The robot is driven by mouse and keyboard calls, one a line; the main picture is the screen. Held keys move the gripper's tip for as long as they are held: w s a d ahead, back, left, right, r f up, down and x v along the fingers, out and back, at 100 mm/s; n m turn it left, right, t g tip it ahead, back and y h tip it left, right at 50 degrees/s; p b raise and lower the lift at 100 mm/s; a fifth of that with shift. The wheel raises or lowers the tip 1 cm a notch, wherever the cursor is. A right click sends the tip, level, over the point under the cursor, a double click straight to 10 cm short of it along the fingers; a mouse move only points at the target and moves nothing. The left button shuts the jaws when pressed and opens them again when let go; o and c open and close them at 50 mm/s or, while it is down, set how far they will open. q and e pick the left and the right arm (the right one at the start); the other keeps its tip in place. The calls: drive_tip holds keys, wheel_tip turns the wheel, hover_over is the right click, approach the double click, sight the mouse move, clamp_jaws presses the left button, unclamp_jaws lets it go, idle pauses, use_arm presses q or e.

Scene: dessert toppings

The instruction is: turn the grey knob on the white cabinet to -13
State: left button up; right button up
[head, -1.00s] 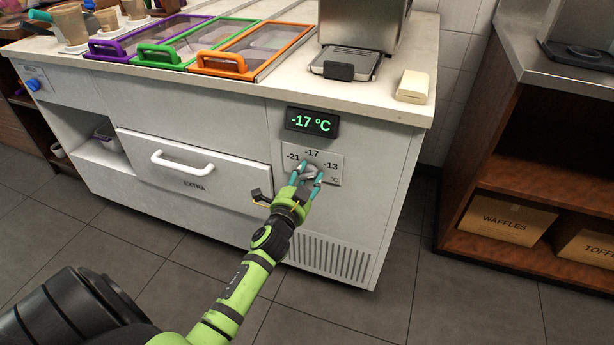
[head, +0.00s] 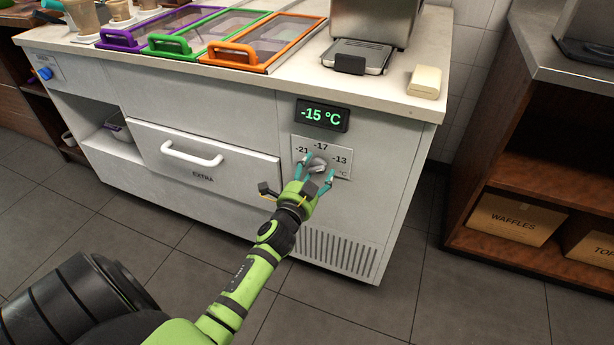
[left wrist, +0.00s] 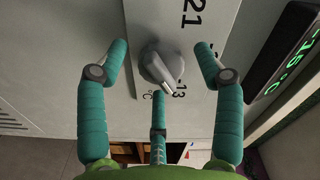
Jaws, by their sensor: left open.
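The white cabinet (head: 240,115) carries a black display (head: 322,115) that reads -15 °C in green. Below it is a plate with the marks -21, -17 and -13 and the grey knob (head: 318,165). The knob shows more clearly in the left wrist view (left wrist: 160,68), its raised grip slanting toward the -13 mark. My left gripper (head: 317,174) is in front of the knob, its teal fingers spread around it. In the left wrist view the open fingers (left wrist: 158,72) stand apart from the knob on its sides. My right gripper is not in view.
A drawer marked EXTRA with a white handle (head: 191,155) is left of the knob. Topping bins with purple, green and orange lids (head: 262,45) sit on the counter. A brown shelf (head: 555,180) with boxes stands at the right. The grey floor (head: 420,290) between is clear.

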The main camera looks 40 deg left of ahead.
use_arm(q)
drive_tip(key=v, duration=1.1)
drive_tip(key=shift+s, duration=0.25)
drive_tip(key=shift+d, duration=0.1)
